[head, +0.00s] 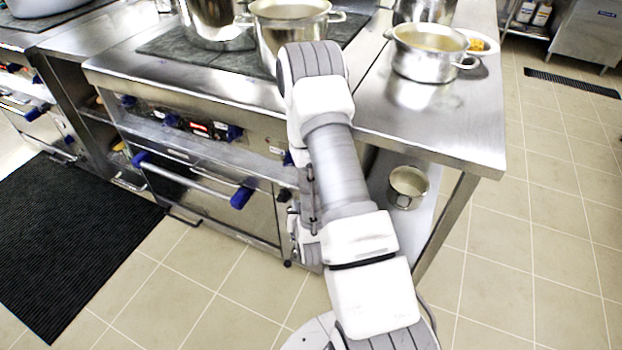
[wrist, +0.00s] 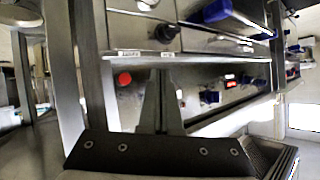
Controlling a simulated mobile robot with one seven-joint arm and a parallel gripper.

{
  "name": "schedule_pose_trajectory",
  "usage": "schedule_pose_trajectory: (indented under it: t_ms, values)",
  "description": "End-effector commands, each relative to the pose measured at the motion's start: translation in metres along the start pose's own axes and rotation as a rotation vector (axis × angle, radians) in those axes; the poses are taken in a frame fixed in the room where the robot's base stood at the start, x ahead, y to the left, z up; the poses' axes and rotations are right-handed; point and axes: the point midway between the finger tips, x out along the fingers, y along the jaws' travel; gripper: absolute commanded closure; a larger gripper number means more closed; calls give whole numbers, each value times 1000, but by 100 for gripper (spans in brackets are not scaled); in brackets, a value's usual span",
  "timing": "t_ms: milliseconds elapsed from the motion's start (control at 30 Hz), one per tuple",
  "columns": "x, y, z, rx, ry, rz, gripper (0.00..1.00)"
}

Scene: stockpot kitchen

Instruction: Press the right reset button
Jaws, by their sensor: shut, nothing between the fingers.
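My gripper (wrist: 161,76) shows in the wrist view, with its two dark fingers together and nothing between them. The fingertips point at the stove's metal control panel (wrist: 215,112). A round red button (wrist: 124,78) on that panel is just left of the fingertips, apart from them in the picture. Two small white labels sit just above the button and fingertips; their print is too small to read. Part of the panel behind the fingers is hidden. In the head view my arm covers the panel's right end, and neither the red button nor my fingertips can be made out.
Blue knobs (wrist: 209,97) and lit red displays (wrist: 229,80) lie right of the fingers. In the head view, the oven's handle (head: 190,180) sticks out below the panel. Pots, including a silver one (head: 428,52), stand on top.

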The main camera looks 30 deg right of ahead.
Motion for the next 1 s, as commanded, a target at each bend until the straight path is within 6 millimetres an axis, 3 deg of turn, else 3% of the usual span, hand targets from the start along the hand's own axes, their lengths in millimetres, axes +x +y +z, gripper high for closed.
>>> schedule_pose_trajectory:
  t_ms: [167,633,1000]
  values:
    - [1,4,9,7,12,3,100]
    - [4,7,5,8,14,3,100]
    - [37,32,-21,6,15,3,100]
